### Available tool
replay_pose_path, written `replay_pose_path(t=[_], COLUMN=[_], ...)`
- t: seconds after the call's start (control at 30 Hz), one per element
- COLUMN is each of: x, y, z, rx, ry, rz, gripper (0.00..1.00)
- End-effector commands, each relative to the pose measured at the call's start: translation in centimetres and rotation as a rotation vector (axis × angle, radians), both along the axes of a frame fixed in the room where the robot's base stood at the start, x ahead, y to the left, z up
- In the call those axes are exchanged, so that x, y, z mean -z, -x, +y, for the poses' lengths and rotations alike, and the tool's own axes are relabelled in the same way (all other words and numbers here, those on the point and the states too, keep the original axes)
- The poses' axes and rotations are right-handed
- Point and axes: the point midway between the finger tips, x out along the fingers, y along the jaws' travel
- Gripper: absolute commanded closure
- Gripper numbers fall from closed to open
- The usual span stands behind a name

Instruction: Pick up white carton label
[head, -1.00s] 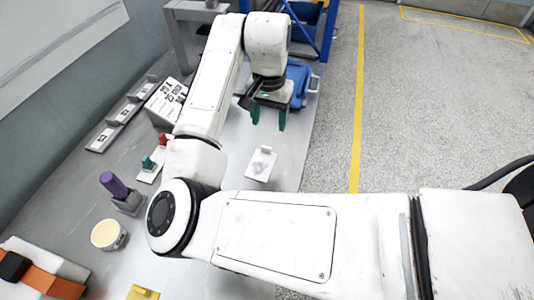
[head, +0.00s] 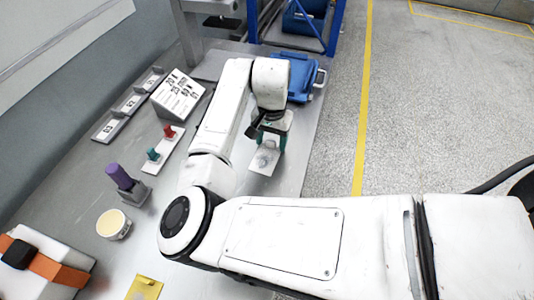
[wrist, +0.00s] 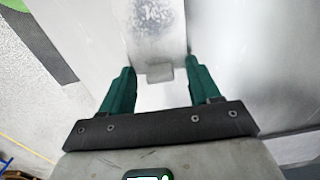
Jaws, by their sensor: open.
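The white carton label (head: 263,163) is a small white card with a grey smudge, lying on the grey bench under my gripper (head: 271,141). In the wrist view, the label (wrist: 157,32) has grey print and a small raised tab at its near end. My gripper (wrist: 161,68) is open, its two green fingers on either side of that tab. I cannot tell whether the fingers touch it. In the head view, my gripper partly covers the label's far end.
Left of my arm stand a white printed block (head: 178,94), a plate with red and green knobs (head: 163,148), a purple-topped post (head: 120,178) and a round cream tub (head: 112,224). A blue case (head: 299,72) stands behind my gripper. The bench's right edge is close.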

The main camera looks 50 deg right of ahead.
Motion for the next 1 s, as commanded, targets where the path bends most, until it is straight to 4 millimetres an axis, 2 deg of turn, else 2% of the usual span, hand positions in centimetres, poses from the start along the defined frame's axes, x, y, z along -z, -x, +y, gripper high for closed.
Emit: replay_pose_path(t=[0.2, 0.8, 1.0], x=[0.07, 0.03, 0.02], y=[-0.01, -0.02, -0.02], z=[-0.01, 0.00, 0.00], rx=[0.000, 0.000, 0.000], ry=[0.001, 0.000, 0.000], rz=[0.000, 0.000, 0.000], gripper=[0.38, 0.96, 0.97])
